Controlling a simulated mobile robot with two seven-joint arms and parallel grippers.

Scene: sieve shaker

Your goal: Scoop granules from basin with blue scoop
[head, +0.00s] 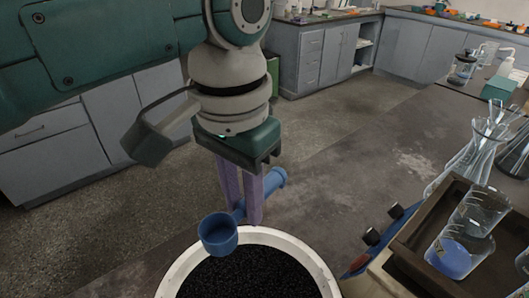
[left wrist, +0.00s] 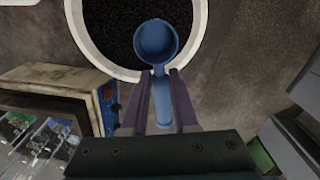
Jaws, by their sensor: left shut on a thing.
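The blue scoop (head: 219,232) has a round cup and a straight handle. The white-rimmed basin (head: 316,262) holds black granules (head: 250,278) and is cut off by the bottom of the head view. My right gripper is not in view.
A wooden tray (head: 413,243) with glass beakers, one holding something blue, stands right of the basin on a cream-and-blue device. More glassware (head: 485,148) stands behind it. Grey cabinets (head: 312,55) line the back. The dark surface behind the basin is clear.

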